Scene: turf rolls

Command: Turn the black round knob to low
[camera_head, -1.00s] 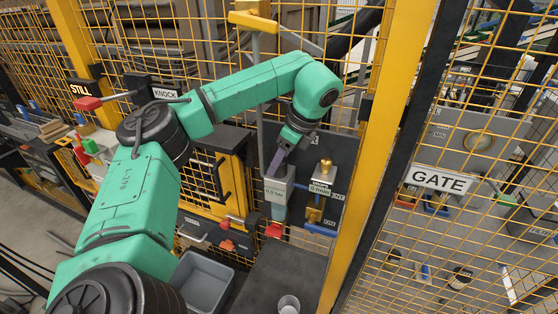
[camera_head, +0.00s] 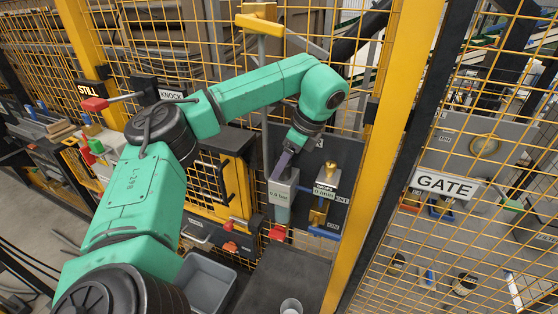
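My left gripper (camera_head: 281,172) points down at the top of a grey box with a small display (camera_head: 281,195) on the dark panel. Its purplish fingers are seen edge-on and overlap the top of the box, so I cannot tell whether they are open or shut, or touching. No black round knob shows clearly at the fingertips; anything there is hidden by the gripper. Dark round knob-like parts (camera_head: 464,284) show behind the mesh at the lower right, too small to read. My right gripper is not in view.
A brass-topped fitting (camera_head: 330,171) stands just right of the grey box. A yellow post (camera_head: 385,130) and the GATE sign (camera_head: 444,184) are further right.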

